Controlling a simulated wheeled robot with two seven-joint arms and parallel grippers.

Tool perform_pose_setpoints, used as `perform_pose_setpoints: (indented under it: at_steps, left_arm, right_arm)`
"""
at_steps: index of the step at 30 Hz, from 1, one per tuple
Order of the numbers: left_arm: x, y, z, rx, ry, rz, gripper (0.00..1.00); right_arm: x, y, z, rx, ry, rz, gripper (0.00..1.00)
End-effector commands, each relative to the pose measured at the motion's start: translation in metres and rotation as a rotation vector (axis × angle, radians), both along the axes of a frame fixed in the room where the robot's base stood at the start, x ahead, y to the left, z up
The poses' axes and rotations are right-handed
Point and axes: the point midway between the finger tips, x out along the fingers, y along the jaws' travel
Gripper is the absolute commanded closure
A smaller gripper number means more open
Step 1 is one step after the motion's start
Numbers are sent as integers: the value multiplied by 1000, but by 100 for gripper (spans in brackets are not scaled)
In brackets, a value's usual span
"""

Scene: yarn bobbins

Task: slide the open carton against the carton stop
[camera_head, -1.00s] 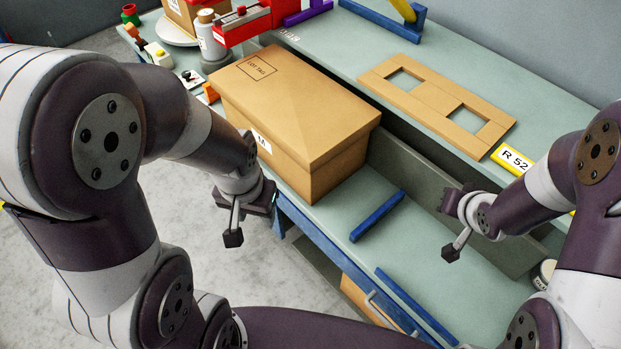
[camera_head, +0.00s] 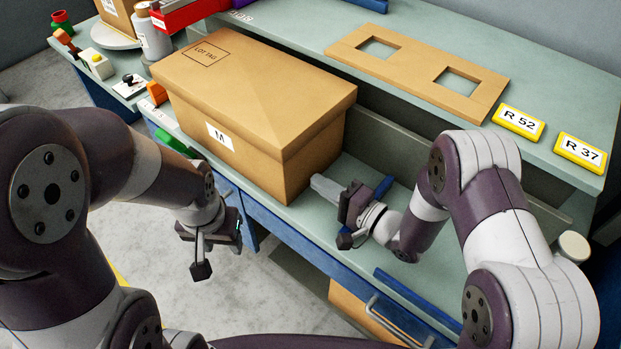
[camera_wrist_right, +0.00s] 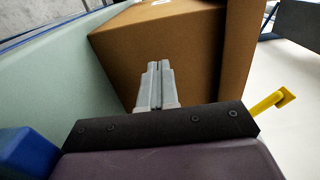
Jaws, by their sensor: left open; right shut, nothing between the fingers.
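The large brown carton (camera_head: 255,95), marked M, sits on the bench; its top looks nearly closed in the head view. My right gripper (camera_head: 318,184) is shut and empty, its fingers pointing at the carton's right end. In the right wrist view the fingertips (camera_wrist_right: 154,68) overlap that end face (camera_wrist_right: 190,60), touching or very close. My left gripper (camera_head: 200,268) is open and empty, off the bench's front edge, apart from the carton. A green bar (camera_head: 172,143) lies by the carton's front left and a blue bar (camera_head: 385,187) to its right; I cannot tell which is the stop.
An orange block (camera_head: 157,93) and a white bottle (camera_head: 150,38) stand near the carton's left end. A cardboard sheet with two holes (camera_head: 415,72) lies on the raised shelf behind. A long blue strip (camera_head: 415,305) runs along the bench's front edge.

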Motion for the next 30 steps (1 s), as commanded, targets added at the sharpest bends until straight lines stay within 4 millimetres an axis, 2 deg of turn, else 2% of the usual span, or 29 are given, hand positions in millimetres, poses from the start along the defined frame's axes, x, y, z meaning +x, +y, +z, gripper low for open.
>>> perform_pose_setpoints:
  at_steps: [6, 22, 26, 30]
  left_arm:
    - [0, 0, -7, 0, 0, 0, 53]
    - [0, 0, -7, 0, 0, 0, 53]
    - [0, 0, -5, 0, 0, 0, 53]
    - [0, 0, -8, 0, 0, 0, 53]
  right_arm:
    - [16, 23, -1, -1, -2, 1, 100]
    - [24, 33, 0, -2, -1, 1, 100]
    - [41, 57, 0, -2, -3, 4, 100]
    - [66, 92, -1, -2, -4, 4, 100]
